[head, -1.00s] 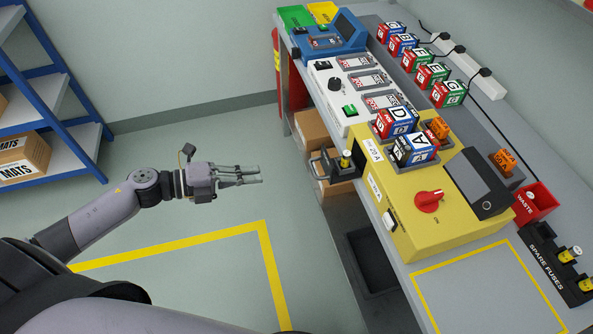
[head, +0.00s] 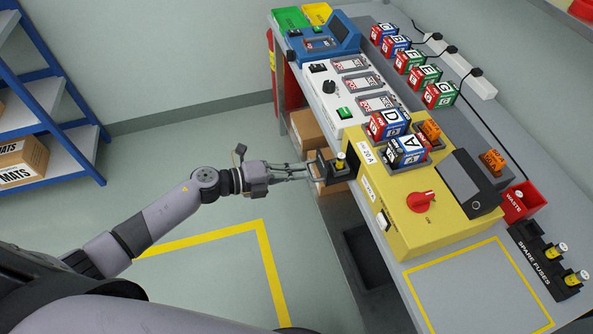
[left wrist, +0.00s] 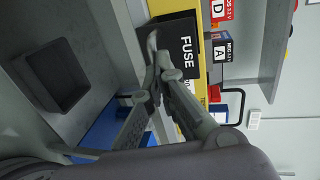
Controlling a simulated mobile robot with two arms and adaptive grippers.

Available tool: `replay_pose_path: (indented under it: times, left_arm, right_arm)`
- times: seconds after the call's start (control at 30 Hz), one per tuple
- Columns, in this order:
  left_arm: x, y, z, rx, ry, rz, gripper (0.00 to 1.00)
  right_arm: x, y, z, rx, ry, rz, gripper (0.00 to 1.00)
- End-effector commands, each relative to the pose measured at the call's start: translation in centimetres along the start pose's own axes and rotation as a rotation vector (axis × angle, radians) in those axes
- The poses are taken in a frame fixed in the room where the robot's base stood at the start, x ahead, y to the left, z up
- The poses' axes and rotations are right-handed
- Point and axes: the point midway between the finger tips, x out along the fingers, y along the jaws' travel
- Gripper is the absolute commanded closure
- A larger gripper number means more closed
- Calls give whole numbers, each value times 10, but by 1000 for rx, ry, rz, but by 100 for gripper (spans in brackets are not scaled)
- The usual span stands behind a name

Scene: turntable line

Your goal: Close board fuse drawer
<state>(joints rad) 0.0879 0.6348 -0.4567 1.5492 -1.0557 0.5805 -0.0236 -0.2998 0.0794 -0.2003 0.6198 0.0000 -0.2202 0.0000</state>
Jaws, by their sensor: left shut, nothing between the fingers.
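The yellow board (head: 405,232) stands on the bench with a red knob on top. Its black fuse drawer (head: 322,166) sticks out from the board's left side, pulled open, with a yellow fuse (head: 340,163) upright in it. In the left wrist view the dark drawer front (left wrist: 177,38) reads FUSE. My left gripper (head: 311,172) is shut and empty, its fingertips at the drawer's outer front. In the left wrist view the fingertips (left wrist: 154,72) overlap the front's edge; I cannot tell whether they touch. My right gripper is not in view.
Labelled blocks (head: 408,151) sit in slots on the board. A white unit (head: 345,95) adjoins it at the back. A black spare fuse rack (head: 545,258) and red waste bin (head: 524,202) are at the right.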

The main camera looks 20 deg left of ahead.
Motion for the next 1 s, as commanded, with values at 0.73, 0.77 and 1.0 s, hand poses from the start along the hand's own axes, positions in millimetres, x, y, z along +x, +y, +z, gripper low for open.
replay_pose_path:
  times: [0.73,0.77,1.0]
  left_arm:
    - [89,-22,-2,1,-1,-3,100]
    - [89,-22,-2,1,-1,-3,100]
    - [89,-23,-3,1,0,-6,100]
  right_arm:
    - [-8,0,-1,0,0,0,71]
    - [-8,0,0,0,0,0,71]
    - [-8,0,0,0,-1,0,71]
